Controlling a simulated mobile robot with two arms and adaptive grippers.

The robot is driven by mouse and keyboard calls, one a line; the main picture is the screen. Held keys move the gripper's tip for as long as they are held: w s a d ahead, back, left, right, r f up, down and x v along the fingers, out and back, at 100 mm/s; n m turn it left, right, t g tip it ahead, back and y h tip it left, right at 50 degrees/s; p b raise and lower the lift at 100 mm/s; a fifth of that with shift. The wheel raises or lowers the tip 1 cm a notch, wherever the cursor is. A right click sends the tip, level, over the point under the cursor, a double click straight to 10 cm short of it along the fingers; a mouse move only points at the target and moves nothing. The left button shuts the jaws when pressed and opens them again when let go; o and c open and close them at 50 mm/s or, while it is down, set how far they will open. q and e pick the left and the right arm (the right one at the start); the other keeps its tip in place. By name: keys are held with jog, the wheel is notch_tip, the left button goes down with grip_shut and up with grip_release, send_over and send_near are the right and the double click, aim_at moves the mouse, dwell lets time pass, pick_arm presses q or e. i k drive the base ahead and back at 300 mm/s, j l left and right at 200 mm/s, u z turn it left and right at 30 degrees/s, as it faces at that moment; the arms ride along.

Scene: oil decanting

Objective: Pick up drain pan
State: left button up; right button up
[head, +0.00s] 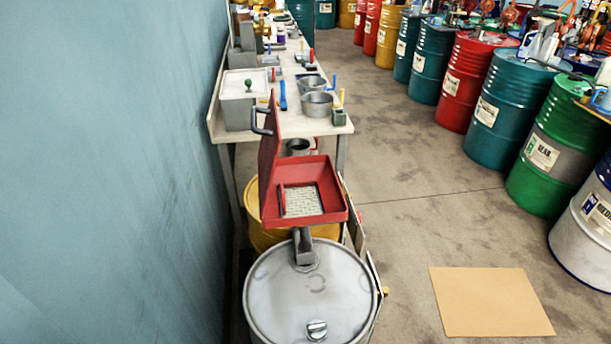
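No object is clearly identifiable as the drain pan. Two round grey metal pans stand on the bench, a far one (311,83) and a nearer one (317,104). A red square pan-like funnel (334,214) with a raised red lid and a grated bottom sits above a grey steel drum (300,322), over its pipe fitting. Neither of my grippers is in view.
The long bench (335,129) also holds a grey lidded box (238,112) and small tools. A yellow drum (262,240) stands behind the grey drum. Coloured drums line the right. A cardboard sheet (490,302) lies on otherwise open floor.

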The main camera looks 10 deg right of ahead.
aim_at(323, 100)
jog(key=z, duration=3.1)
jog(key=i+l+z, duration=0.1)
jog(key=i, duration=0.3)
jog(key=i+l+z, duration=0.15)
jog(key=i, duration=0.3)
jog(key=i+j+u, duration=0.2)
jog(key=i+u, duration=0.55)
jog(key=u, duration=0.2)
jog(key=i+u, duration=0.45)
jog(key=i+l+u, duration=0.25)
jog(key=u, duration=0.25)
jog(key=i+j+u, duration=0.25)
jog(key=i+u, duration=0.2)
jog(key=i+j+u, duration=0.1)
jog(key=i+u, duration=0.35)
jog(key=i, duration=0.15)
jog(key=i+l+u, duration=0.15)
jog(key=i+u, duration=0.3)
jog(key=i+z, duration=0.2)
jog(key=i, duration=0.4)
jog(key=i+z, duration=0.2)
jog(key=i, duration=0.45)
jog(key=i+j+z, duration=0.2)
jog(key=i, duration=0.4)
jog(key=i+l+u, duration=0.1)
jog(key=i+u, duration=0.4)
jog(key=i+l+u, duration=0.25)
jog(key=u, duration=0.25)
jog(key=i+l, duration=0.05)
jog(key=i, duration=0.05)
